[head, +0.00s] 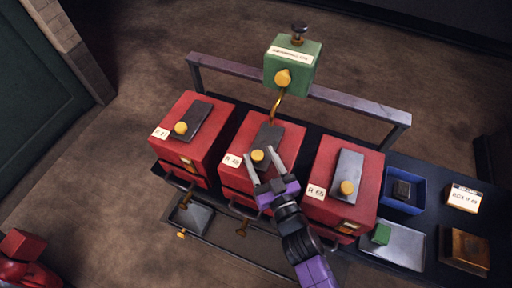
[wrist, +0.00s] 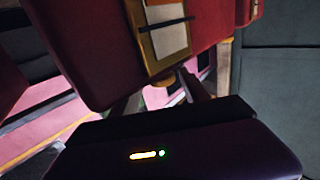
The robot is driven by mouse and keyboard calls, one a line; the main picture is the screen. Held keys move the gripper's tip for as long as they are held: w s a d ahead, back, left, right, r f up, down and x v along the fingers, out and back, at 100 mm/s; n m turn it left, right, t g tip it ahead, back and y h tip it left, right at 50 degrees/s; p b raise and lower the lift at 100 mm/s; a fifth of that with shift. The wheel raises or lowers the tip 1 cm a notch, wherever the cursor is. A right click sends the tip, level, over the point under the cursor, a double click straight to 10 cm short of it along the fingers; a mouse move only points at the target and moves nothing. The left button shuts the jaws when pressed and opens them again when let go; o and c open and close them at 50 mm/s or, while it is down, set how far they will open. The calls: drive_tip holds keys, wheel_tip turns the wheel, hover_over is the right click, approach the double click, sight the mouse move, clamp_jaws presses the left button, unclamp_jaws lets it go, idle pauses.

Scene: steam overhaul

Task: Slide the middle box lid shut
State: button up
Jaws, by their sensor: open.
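The middle red box (head: 240,182) stands between two similar red boxes. A dark grey sliding lid (head: 270,134) lies on its top, with a round yellow knob (head: 258,156) near the front end. I cannot tell how far the lid is open. My gripper (head: 265,153) is open over the front of this box, one finger on each side of the knob in the picture. Whether the fingers touch the knob is unclear. In the wrist view, a red box face with a brass label frame (wrist: 165,35) fills the upper middle, and my fingers are partly hidden below it.
The left red box (head: 207,148) and right red box (head: 325,206) stand close on either side. A green oiler (head: 293,72) with a brass spout hangs just behind the middle box from a metal rail (head: 350,102). A blue tray (head: 418,204) sits at right.

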drive_tip(key=shift+v, duration=1.5)
drive_tip(key=shift+r, duration=0.2)
drive_tip(key=shift+w+a+r+n, duration=0.1)
drive_tip(key=shift+r+n, duration=0.2)
drive_tip(key=shift+r, duration=0.65)
drive_tip(key=shift+t, duration=0.4)
drive_tip(key=s+d+r, duration=0.2)
drive_tip(key=s, duration=0.1)
drive_tip(key=shift+s+d+r, duration=0.15)
drive_tip(key=shift+s+d, duration=0.15)
drive_tip(key=s+d+r+m+h, duration=0.2)
drive_tip(key=s+d, duration=0.3)
drive_tip(key=s, duration=0.4)
drive_tip(key=s+d+r+m+g+h, duration=0.1)
drive_tip(key=s+d+r+h, duration=0.1)
drive_tip(key=s+d, duration=0.4)
drive_tip(key=s+d+r+m+g+h, duration=0.1)
drive_tip(key=s+d, duration=0.4)
drive_tip(key=s, duration=0.7)
drive_tip(key=r+m+h, duration=0.1)
drive_tip(key=h, duration=0.1)
drive_tip(key=shift+s+d+m+h, duration=0.2)
drive_tip(key=shift+d+m+h, duration=0.1)
drive_tip(key=shift+d, duration=0.05)
